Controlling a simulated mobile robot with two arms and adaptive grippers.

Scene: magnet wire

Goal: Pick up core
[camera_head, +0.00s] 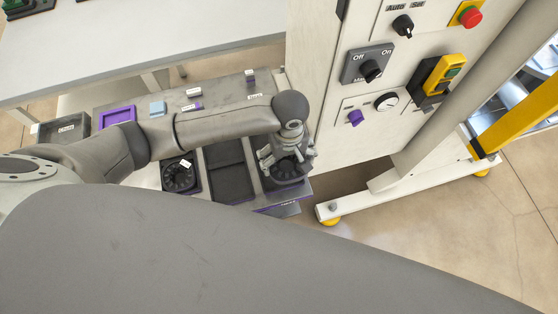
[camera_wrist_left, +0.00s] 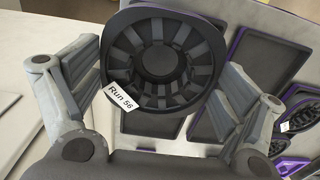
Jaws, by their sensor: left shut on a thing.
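A dark round core (camera_wrist_left: 161,62) with radial slots fills the upper middle of the left wrist view. A white label reading "Run 56" (camera_wrist_left: 119,97) shows at its lower left. My left gripper (camera_wrist_left: 163,80) is shut on this core, one finger on each side. In the head view my left gripper (camera_head: 281,160) points down over the right end of the grey table, and the core (camera_head: 286,171) shows partly beneath it. I cannot tell how far it is above its tray. A second dark core (camera_head: 179,175) lies in a tray to the left. My right gripper is not in view.
An empty black two-part tray (camera_head: 230,182) lies between the cores. A purple tray (camera_head: 118,117), a light blue block (camera_head: 157,108) and small labels are farther back. A cream control panel (camera_head: 362,80) with switches stands close to the right of my gripper.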

